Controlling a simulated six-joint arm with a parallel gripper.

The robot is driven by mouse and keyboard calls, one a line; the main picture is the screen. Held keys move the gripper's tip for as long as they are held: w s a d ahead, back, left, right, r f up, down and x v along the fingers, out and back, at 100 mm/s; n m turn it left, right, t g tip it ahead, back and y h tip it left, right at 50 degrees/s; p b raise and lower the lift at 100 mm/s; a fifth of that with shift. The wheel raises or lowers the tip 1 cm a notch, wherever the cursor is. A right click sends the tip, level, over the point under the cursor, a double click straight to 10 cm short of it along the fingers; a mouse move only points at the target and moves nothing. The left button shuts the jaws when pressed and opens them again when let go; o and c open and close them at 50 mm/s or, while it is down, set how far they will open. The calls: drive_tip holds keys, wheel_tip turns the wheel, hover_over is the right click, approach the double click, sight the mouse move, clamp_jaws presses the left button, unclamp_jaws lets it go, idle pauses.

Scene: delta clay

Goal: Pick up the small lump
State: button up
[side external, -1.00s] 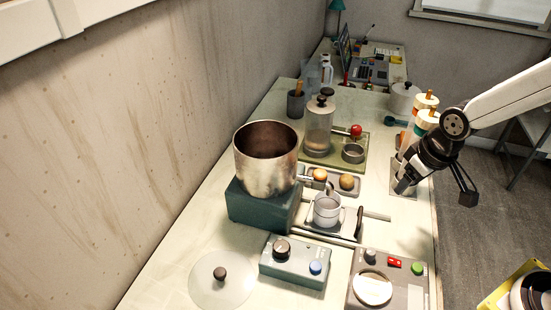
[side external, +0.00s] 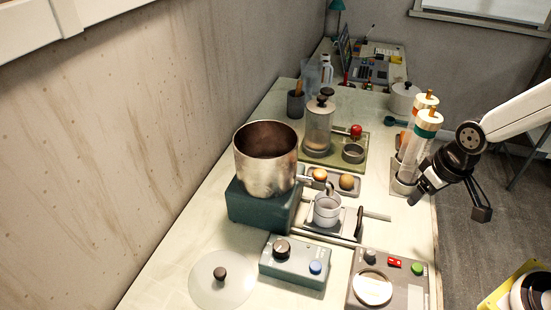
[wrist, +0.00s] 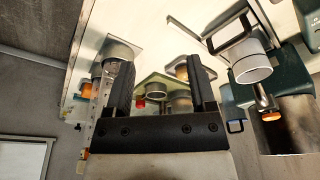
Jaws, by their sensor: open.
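My gripper (side external: 417,195) is open and empty, right of the tray, over the bench's right edge. Its two dark fingers also show spread in the wrist view (wrist: 158,62).
A metal pot (side external: 266,165) on a teal block and a white cup (side external: 327,208) stand left and in front of the tray. A green tray (side external: 345,165) with a jar is behind.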

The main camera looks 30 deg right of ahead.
idle(0.3)
drive_tip(key=w+a+f+m+y, duration=0.25)
drive_tip(key=a+m+y, duration=0.45)
drive_tip(key=m, duration=0.9)
drive_tip(key=w+d+r+m+t, duration=0.1)
drive_tip(key=w+d+m+t, duration=0.5)
drive_tip(key=w+m, duration=0.5)
drive_tip(key=m+t, duration=0.2)
drive_tip(key=shift+w+d+r+t+y, duration=0.15)
drive_tip(key=shift+t+y, duration=0.15)
drive_tip(key=shift+f, duration=3.1)
